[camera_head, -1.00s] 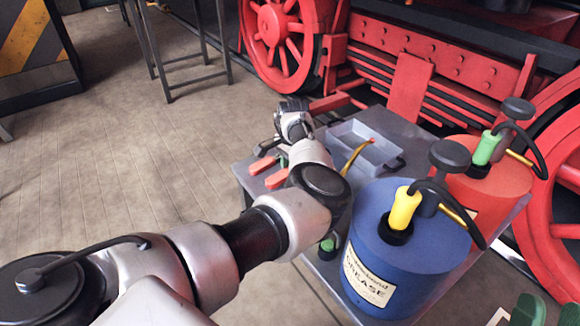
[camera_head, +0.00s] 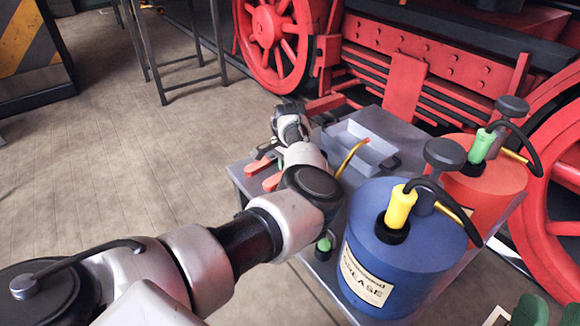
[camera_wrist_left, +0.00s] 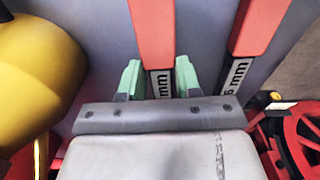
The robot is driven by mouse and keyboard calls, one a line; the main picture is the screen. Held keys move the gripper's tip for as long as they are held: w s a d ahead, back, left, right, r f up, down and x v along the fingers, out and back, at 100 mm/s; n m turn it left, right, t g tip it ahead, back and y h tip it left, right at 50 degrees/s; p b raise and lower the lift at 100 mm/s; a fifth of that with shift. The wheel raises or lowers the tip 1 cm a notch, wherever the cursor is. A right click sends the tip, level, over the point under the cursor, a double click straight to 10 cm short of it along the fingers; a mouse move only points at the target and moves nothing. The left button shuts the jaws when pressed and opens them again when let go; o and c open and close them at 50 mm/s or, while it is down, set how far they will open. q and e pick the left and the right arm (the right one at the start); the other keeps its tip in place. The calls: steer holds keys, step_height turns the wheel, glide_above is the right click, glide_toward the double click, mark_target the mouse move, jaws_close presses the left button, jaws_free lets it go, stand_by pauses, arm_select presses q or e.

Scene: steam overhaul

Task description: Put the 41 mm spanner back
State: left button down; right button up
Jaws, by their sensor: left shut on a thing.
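My left gripper (camera_wrist_left: 159,82), with green fingertips, is shut on a red-handled spanner (camera_wrist_left: 153,32). Its label ends in "mm"; the number is hidden by the gripper's body. A second red-handled spanner (camera_wrist_left: 262,28), its label ending in "6 mm", lies to the right of the held one, outside the fingers. In the head view two red handles show, a farther one (camera_head: 258,165) and a nearer one (camera_head: 272,182), at the left edge of the grey table (camera_head: 238,177). There my left wrist hides most of the gripper. My right gripper is not in view.
A grey tray (camera_head: 384,157) with a curved yellow-brown thing (camera_head: 350,157) at its edge stands behind my wrist. A blue grease drum (camera_head: 400,270) and a red drum (camera_head: 495,190) stand on the right. Red locomotive wheels (camera_head: 278,42) and frame are behind.

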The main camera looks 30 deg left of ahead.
arm_select(q)
steer(key=shift+f, duration=0.25)
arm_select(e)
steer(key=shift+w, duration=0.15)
arm_select(q)
steer(key=c, duration=0.8)
jaws_free()
steer(key=shift+o, duration=0.5)
steer(key=shift+f, duration=0.1)
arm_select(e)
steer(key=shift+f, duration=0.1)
arm_select(q)
steer(key=shift+r, duration=0.2)
steer(key=shift+r+p, duration=0.3)
step_height(320, 180, up, 4)
steer(key=shift+f+p, duration=0.1)
steer(key=shift+p, duration=0.7)
step_height(320, 180, up, 6)
steer(key=p, duration=0.2)
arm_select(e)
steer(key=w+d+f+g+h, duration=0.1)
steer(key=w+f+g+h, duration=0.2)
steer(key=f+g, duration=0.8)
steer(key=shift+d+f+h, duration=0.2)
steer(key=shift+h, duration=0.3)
